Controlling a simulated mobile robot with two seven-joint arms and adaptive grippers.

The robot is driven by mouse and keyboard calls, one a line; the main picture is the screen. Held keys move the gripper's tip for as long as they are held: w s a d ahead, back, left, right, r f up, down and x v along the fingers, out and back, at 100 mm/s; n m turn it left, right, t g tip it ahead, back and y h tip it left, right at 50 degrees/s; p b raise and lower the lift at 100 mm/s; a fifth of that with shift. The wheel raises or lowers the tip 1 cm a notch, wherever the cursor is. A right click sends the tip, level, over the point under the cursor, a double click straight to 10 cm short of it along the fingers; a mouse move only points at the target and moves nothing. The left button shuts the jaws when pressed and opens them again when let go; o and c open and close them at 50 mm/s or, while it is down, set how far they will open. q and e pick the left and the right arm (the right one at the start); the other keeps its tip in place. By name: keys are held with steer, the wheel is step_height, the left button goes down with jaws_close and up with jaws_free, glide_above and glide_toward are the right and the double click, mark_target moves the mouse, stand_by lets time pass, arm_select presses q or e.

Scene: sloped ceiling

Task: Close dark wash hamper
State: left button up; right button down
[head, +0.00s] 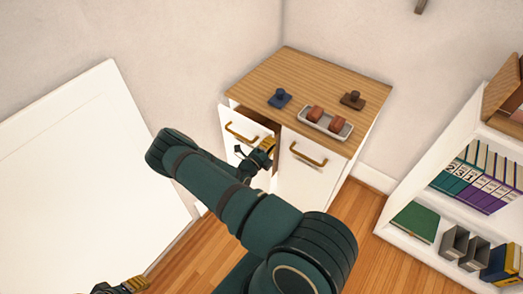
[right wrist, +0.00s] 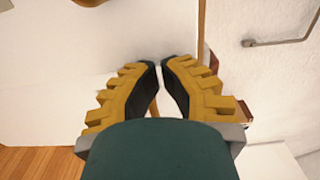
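A white cabinet with a wooden top (head: 310,78) has two fronts with brass handles. The left front (head: 228,118) stands tilted out, with a dark gap behind its top edge. The right front (head: 300,178) looks closed. I cannot tell which one is the dark wash hamper. My right gripper (head: 265,150) is beside the tilted front, near the gap between the two fronts. In the right wrist view its fingertips (right wrist: 161,64) are almost together, with nothing seen held. The arm hides the lower left front. My left gripper (head: 130,287) shows only partly at the bottom edge.
On the top are a blue knobbed object (head: 280,98), a brown one (head: 352,100) and a white tray (head: 341,129) with reddish-brown items. A bookshelf (head: 400,227) stands right. A white panel (head: 90,170) is left. Some wooden floor (head: 200,255) is clear.

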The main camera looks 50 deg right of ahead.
steer(key=shift+d, duration=1)
steer(key=shift+w+a, duration=0.1)
